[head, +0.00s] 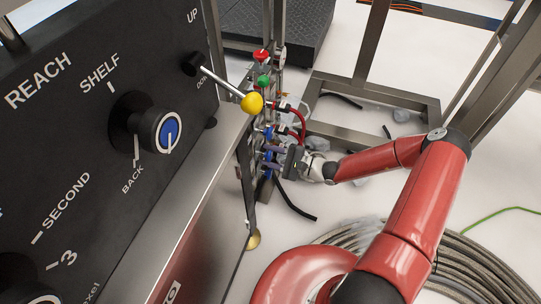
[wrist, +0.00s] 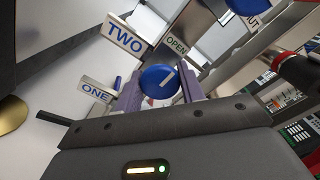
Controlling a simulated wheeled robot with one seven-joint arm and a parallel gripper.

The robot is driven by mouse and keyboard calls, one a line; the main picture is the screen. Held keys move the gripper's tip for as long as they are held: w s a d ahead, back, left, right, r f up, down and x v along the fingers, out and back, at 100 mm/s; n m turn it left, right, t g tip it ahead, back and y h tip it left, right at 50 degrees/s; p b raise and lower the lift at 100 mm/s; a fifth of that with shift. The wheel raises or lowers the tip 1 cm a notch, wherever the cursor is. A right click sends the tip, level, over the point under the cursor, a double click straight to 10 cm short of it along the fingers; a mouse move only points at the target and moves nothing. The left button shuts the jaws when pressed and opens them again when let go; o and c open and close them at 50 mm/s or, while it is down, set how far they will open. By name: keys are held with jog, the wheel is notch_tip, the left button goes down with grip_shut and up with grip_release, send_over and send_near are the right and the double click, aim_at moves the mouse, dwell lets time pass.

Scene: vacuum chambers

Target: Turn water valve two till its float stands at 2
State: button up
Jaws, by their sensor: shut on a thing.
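In the wrist view, a round blue valve knob (wrist: 159,83) with a white line sits between the two purple fingers of my gripper (wrist: 158,86), which is shut on it. A plate reading TWO (wrist: 125,38) stands just up and left of the knob. A plate reading OPEN (wrist: 177,44) is just above it. A plate reading ONE (wrist: 96,92) is to the left. In the head view, my gripper (head: 270,157) reaches from the right into the valve rack, and the knob is mostly hidden there. I cannot make out the float or its scale.
A black control panel (head: 95,110) fills the left, with a yellow-tipped lever (head: 252,102) jutting out above the rack. Red (head: 261,55) and green (head: 264,82) knobs stand above my gripper. Another blue knob (wrist: 249,5) is up right. Coiled hose (head: 455,240) lies on the floor.

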jog(key=shift+m, duration=0.3)
jog(key=m+p, duration=0.2)
jog(key=m, duration=0.2)
jog(key=shift+r+p, duration=0.1)
jog(key=shift+p, duration=0.2)
jog(key=m+p, duration=0.1)
jog(key=m, duration=0.3)
jog(key=shift+p, duration=0.3)
jog(key=m+p, duration=0.1)
jog(key=m, duration=0.4)
jog(key=shift+m, duration=2)
jog(key=o, duration=1)
